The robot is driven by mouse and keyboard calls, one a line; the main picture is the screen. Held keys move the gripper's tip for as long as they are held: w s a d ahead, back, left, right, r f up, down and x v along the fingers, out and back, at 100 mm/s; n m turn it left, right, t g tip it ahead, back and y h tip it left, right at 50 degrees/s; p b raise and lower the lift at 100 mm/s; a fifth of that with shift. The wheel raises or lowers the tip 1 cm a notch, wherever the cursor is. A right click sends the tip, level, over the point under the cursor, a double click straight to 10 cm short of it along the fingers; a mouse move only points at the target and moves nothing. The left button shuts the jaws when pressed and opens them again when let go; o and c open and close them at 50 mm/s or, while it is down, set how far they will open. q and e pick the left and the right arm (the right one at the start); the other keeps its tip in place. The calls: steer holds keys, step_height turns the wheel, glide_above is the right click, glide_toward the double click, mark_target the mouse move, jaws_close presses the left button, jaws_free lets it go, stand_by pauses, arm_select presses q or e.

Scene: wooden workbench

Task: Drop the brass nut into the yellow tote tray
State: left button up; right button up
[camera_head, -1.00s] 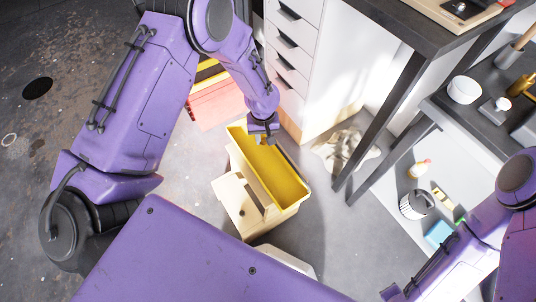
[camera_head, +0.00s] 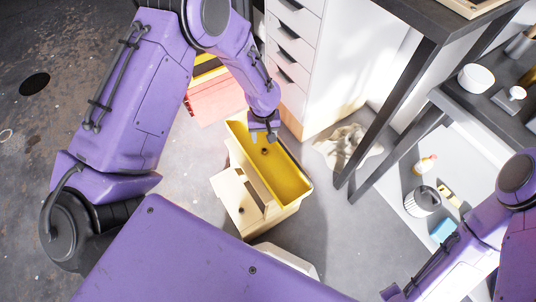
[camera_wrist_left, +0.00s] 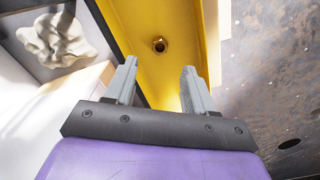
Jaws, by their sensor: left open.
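The yellow tote tray (camera_head: 285,178) sits on top of a cream wooden stand or box near the middle of the head view. The brass nut (camera_wrist_left: 160,45) lies on the tray floor in the left wrist view; in the head view it is a small dark spot (camera_head: 265,152) inside the tray. My left gripper (camera_head: 264,138) is over the far end of the tray, open and empty. In the left wrist view its two grey fingers (camera_wrist_left: 160,88) stand apart, with the nut beyond their tips. My right arm shows at the right, but its jaws cannot be made out.
A white drawer cabinet (camera_head: 320,60) stands just behind the tray. A red crate (camera_head: 215,97) is behind it to the left. A dark-topped bench (camera_head: 430,20) and a shelf with a cup (camera_head: 475,77) are at the right. A crumpled cloth (camera_head: 347,145) lies on the floor.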

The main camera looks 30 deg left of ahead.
arm_select(q)
step_height(320, 180, up, 10)
steer(key=p, duration=0.1)
stand_by(0.4)
steer(key=s+a+f+t+y+p, duration=0.1)
steer(key=s+a+f+p, duration=0.1)
steer(key=s, duration=0.7)
steer(key=s+a+f+t+y+p, duration=0.1)
steer(key=s+f, duration=0.3)
steer(key=s, duration=0.5)
steer(key=s+a+f+t+y+p, duration=0.1)
steer(key=s+a+f+p, duration=0.2)
steer(key=s, duration=0.5)
steer(key=shift+s+a+n, duration=0.3)
steer(key=shift+s+a, duration=0.05)
steer(key=shift+s, duration=0.05)
